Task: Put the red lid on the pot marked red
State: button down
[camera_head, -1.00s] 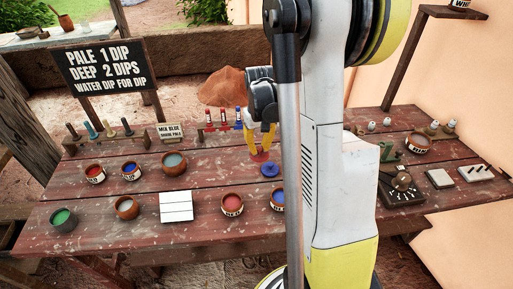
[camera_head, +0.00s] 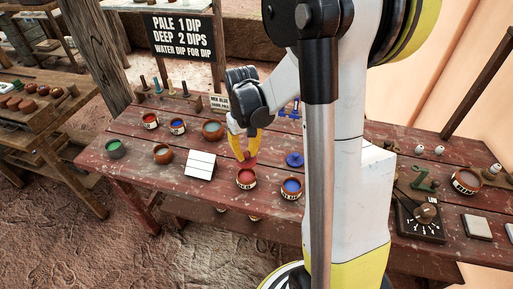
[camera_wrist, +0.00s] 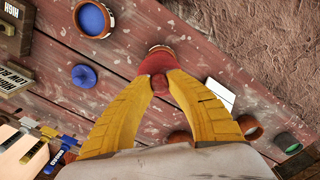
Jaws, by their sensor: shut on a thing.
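My gripper (camera_head: 246,157) has yellow fingers and is shut on the red lid (camera_head: 249,164). In the wrist view, the lid (camera_wrist: 155,62) hangs at the fingertips (camera_wrist: 161,84). The front red-filled pot (camera_head: 246,182) stands on the table just below the lid, its red contents still showing in the head view. A gap seems to remain between lid and pot. The pot's label is too small to read. Another pot with red contents (camera_head: 150,122) stands at the back left.
A blue-filled pot (camera_head: 291,188) and a loose blue lid (camera_head: 295,159) are to the right. White tiles (camera_head: 201,165), a brown bowl (camera_head: 162,154) and a green-filled cup (camera_head: 115,149) are to the left. A small rack (camera_head: 289,112) stands behind.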

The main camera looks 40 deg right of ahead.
jog(key=shift+w+a+f+b, duration=0.1)
jog(key=shift+f+b, duration=0.3)
jog(key=shift+f, duration=0.15)
notch_tip(320, 180, down, 5)
jog(key=b, duration=0.3)
jog(key=shift+w+r, duration=0.1)
jog(key=shift+f+b, duration=0.7)
jog(key=shift+b, duration=0.4)
dwell(1.0)
jog(key=c, duration=0.8)
grip_release()
jog(key=shift+r, duration=0.15)
jog(key=shift+r+p, duration=2.8)
jog(key=shift+r, duration=0.85)
